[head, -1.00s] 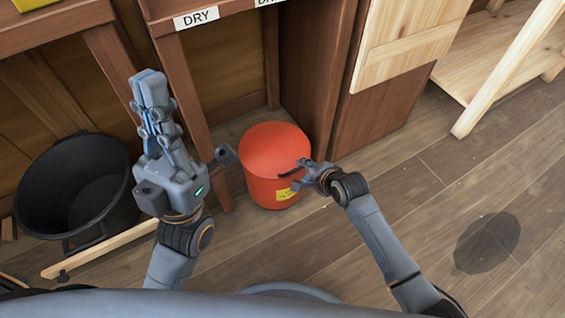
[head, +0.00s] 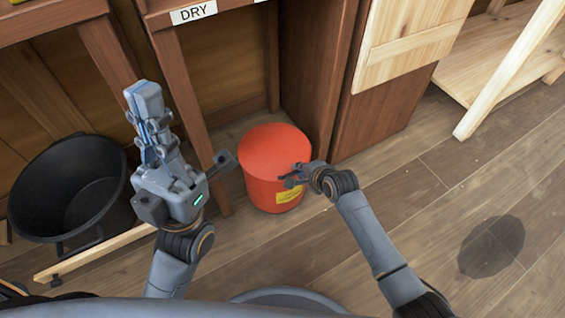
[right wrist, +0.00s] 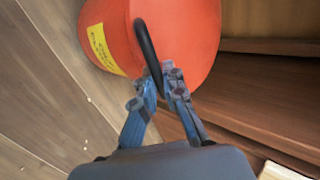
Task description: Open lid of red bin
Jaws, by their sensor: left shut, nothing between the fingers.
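The red bin (head: 270,150) stands on the floor in the middle of the head view, upright, its red top closed. A yellow label is on its side. It also fills the top of the right wrist view (right wrist: 185,35). A thin black bar (right wrist: 148,48), like a handle, crosses the bin's side and runs down between my right gripper's fingertips. My right gripper (head: 291,177) is at the bin's right front side; in the right wrist view its fingers are close around the bar, but their grip on it is unclear. My left gripper (head: 140,95) is shut and empty, left of the bin.
A black tub (head: 70,190) stands at the left, with a wooden strip (head: 95,255) in front of it. A wooden bench frame labelled DRY (head: 194,12) rises behind the bin, with a cabinet to its right. The floor (head: 430,200) at the right is clear.

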